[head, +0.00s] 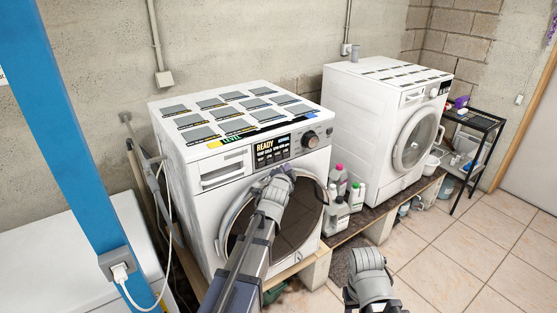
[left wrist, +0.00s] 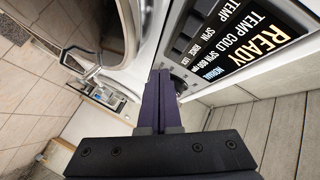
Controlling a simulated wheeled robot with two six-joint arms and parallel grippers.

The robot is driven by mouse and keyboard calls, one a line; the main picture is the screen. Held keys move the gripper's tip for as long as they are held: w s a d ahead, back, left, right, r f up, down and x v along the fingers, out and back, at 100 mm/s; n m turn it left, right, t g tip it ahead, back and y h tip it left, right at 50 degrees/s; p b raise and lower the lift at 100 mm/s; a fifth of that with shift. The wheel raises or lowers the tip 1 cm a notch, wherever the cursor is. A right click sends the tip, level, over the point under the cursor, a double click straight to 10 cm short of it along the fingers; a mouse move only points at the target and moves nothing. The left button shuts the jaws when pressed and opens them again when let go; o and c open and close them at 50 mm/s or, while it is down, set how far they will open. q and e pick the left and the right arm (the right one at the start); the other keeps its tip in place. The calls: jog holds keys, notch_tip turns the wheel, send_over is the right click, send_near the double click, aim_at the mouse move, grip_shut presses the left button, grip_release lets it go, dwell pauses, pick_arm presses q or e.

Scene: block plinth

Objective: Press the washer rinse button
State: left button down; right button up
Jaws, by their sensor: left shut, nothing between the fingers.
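The near white washer (head: 185,165) stands against the wall, with a dark display (head: 272,150) reading READY and a round knob (head: 310,140) to its right. In the left wrist view the display (left wrist: 262,42) is close and turned on its side. A small RINSE label (left wrist: 194,48) sits among the labels at its edge; its button is not clear. My left gripper (left wrist: 160,76) is shut and empty in front of the panel, close to the knob; contact cannot be told. In the head view its fingers are hidden by my arm. My right wrist (head: 368,270) is low; its fingers are hidden.
A second white washer (head: 355,115) stands to the right, with bottles (head: 337,215) between the two on the low platform. A black shelf (head: 475,135) stands beyond it. A blue post (head: 78,110) with a plugged socket rises at the left. Tiled floor (head: 455,250) is free at the right.

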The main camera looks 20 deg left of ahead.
aim_at(282, 159)
pick_arm(q)
jog(key=shift+w+a, duration=0.8)
jog(key=shift+a, duration=0.2)
jog(key=shift+w+a, duration=0.1)
dwell(1.4)
jog(key=shift+w+a, duration=0.2)
jog(key=shift+a, duration=0.05)
jog(key=shift+w+a, duration=0.2)
jog(key=shift+a, duration=0.1)
dwell(0.8)
dwell(0.3)
jog(key=shift+s+d, duration=0.5)
jog(key=shift+d, duration=0.1)
jog(key=shift+d, duration=0.1)
jog(key=s+d, duration=0.1)
jog(key=d, duration=0.1)
jog(key=s+d, duration=0.1)
jog(key=s, duration=0.1)
jog(key=shift+d, duration=0.4)
